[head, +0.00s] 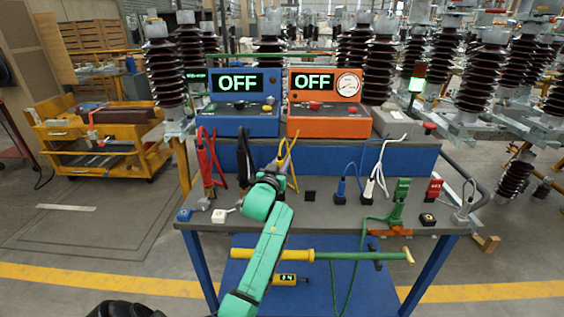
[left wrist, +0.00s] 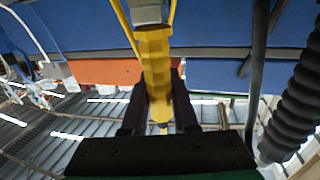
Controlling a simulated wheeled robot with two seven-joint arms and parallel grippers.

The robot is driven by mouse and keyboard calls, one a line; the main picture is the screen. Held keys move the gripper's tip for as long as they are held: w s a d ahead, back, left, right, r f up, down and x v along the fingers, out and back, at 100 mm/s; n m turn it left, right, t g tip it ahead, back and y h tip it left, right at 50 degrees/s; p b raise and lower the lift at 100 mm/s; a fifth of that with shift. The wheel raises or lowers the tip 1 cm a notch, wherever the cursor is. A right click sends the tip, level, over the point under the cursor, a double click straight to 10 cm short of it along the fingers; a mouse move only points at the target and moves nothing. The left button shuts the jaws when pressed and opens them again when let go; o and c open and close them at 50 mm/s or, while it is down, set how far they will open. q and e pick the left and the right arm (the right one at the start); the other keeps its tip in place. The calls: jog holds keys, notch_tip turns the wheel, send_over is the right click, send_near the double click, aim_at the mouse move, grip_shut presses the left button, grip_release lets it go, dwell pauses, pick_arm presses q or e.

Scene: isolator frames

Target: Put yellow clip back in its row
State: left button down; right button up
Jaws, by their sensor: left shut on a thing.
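The yellow clip (head: 287,148) is upright above the table, in the row between the black clip (head: 245,168) and a bare black square holder (head: 310,196). In the left wrist view the yellow clip (left wrist: 154,62) fills the top middle, with yellow leads beside it. My left gripper (head: 273,176) is shut on it; its two dark fingers show on either side of the clip in the wrist view. My green arm hides the clip's lower part in the head view, so I cannot tell if it touches the table. My right gripper is not in view.
Red clips (head: 208,160) stand at left; a blue clip (head: 341,188) and a white clip (head: 369,187) stand at right. A green clip (head: 400,200) stands farther right. Blue (head: 240,115) and orange (head: 328,118) boxes reading OFF stand behind.

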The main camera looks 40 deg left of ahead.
pick_arm(q)
jog(key=shift+f+b, duration=0.5)
jog(key=shift+f, duration=0.4)
jog(key=c, duration=0.6)
grip_release()
jog(key=v, duration=1.4)
jog(key=shift+s+b, duration=0.3)
jog(key=shift+d, duration=0.15)
